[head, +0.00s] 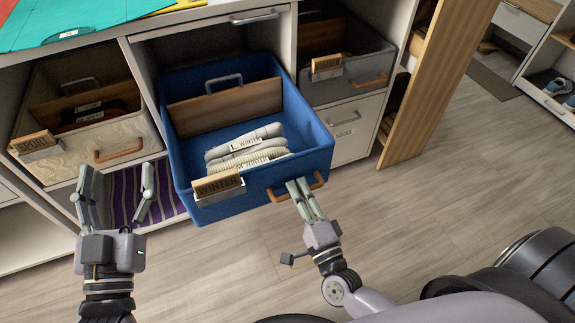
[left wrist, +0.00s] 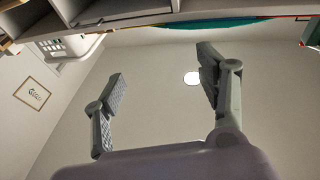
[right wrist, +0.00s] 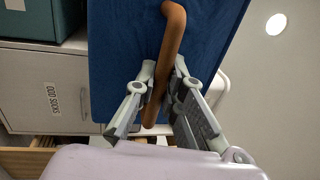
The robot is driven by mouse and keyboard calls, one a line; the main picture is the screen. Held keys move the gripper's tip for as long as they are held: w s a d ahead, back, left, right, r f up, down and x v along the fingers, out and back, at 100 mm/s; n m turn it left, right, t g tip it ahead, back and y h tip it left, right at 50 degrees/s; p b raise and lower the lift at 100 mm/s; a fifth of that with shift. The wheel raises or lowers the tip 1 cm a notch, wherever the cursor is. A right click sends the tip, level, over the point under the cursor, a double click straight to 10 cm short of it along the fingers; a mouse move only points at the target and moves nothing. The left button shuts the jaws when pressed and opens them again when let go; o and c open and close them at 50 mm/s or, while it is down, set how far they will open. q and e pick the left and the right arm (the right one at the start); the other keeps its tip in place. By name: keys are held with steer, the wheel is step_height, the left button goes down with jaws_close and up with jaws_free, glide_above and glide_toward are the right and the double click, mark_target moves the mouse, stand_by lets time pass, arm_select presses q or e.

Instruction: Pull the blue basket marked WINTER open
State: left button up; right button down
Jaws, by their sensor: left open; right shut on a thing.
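The blue basket (head: 254,199) marked WINTER is pulled well out of its cubby and juts over the floor. Its wooden WINTER tag (head: 218,185) hangs on the front left rim, and folded light clothes with paper labels lie inside. My right gripper (head: 299,187) is shut on the brown front handle (head: 282,193); the right wrist view shows the handle (right wrist: 172,40) between the fingers, with the blue front (right wrist: 120,60) behind. My left gripper (head: 117,182) is open and empty, left of the basket and in front of the cream basket; its spread fingers (left wrist: 160,92) show in the left wrist view.
A cream basket (head: 118,139) stands in the left cubby and a grey basket (head: 345,88) in the right one. A wooden panel (head: 427,90) stands at the right of the shelving. The wooden floor (head: 420,210) in front is clear.

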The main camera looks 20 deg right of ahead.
arm_select(q)
steer(key=shift+w+a+f+g+y+p, duration=0.15)
steer(key=shift+f+g, duration=0.3)
steer(key=shift+f, duration=0.25)
steer(key=shift+f+g+y+p, duration=0.1)
steer(key=shift+f+g, duration=0.3)
steer(key=shift+f, duration=0.35)
steer(key=shift+w+a+f+g+y+p, duration=0.15)
steer(key=shift+f+g, duration=0.3)
steer(key=shift+f, duration=0.25)
arm_select(e)
steer(key=s, duration=0.6)
steer(key=shift+s, duration=0.2)
arm_select(q)
steer(key=shift+d, duration=0.1)
arm_select(e)
steer(key=shift+f, duration=0.1)
steer(key=c, duration=1.7)
jaws_free()
steer(key=shift+d, duration=0.1)
steer(key=shift+o, duration=0.2)
steer(key=s+f, duration=0.2)
steer(key=s, duration=0.9)
steer(key=shift+s+d, duration=0.2)
steer(key=shift+s, duration=0.2)
steer(key=shift+f, duration=0.1)
